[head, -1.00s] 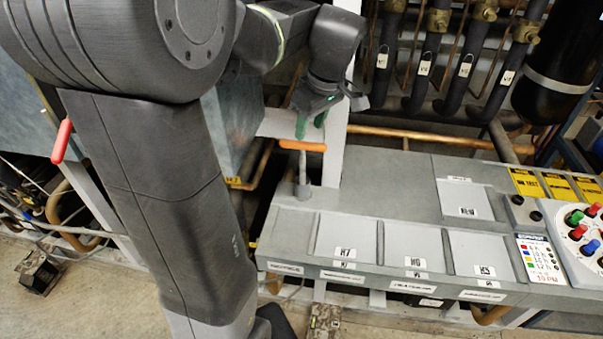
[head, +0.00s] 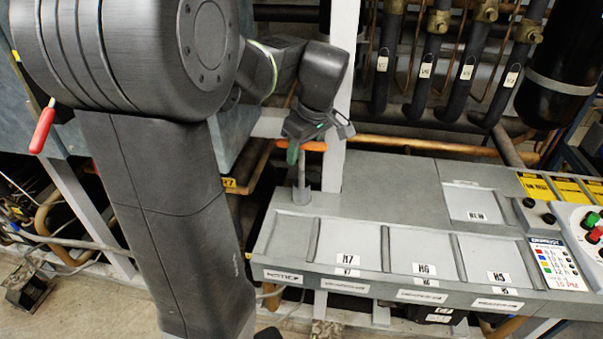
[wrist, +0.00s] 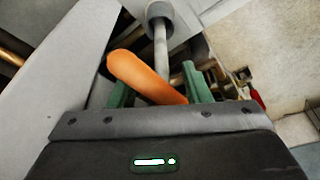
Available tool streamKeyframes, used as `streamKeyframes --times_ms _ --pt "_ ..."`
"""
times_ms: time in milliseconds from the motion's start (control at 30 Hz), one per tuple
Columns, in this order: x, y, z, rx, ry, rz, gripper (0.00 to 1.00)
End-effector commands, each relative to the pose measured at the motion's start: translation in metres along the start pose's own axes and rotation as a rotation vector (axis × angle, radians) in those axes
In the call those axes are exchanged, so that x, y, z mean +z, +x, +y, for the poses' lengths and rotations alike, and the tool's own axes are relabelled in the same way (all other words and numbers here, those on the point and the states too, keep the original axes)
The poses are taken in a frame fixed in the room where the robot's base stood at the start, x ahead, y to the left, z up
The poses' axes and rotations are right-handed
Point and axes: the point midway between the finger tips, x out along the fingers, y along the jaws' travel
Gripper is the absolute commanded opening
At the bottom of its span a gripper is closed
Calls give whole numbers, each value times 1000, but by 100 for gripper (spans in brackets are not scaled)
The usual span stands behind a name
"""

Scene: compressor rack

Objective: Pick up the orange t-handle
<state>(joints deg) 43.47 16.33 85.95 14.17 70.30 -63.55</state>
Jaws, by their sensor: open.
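The orange t-handle (head: 312,146) is a grey upright stem with an orange crossbar, standing in a round socket at the left end of the grey panel. In the wrist view its orange bar (wrist: 146,77) lies slantwise, with its lower end at the gripper. My gripper (head: 301,150) is at the bar from above in the head view, covering part of it. In the wrist view the open green fingers (wrist: 157,88) stand on either side of the bar's lower part. Whether they touch it I cannot tell.
The grey panel (head: 385,190) has labelled compartments such as H7 (head: 347,245). A white post (head: 340,110) rises just behind the handle. Copper pipes (head: 400,143) and dark pipes run behind. A red lever (head: 42,127) is at far left. Buttons (head: 592,225) are at right.

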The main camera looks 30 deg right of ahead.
Motion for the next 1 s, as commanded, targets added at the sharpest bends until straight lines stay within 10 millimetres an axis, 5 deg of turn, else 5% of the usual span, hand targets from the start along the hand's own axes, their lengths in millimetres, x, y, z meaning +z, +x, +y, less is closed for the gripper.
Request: streamKeyframes --times_ms 100,333,733,1000 --pt "0 -1 0 0 0 0 42" --pt "0 -1 0 0 0 0 0" --pt "-1 -4 0 1 0 1 0" --pt "-7 -24 0 1 0 1 0"
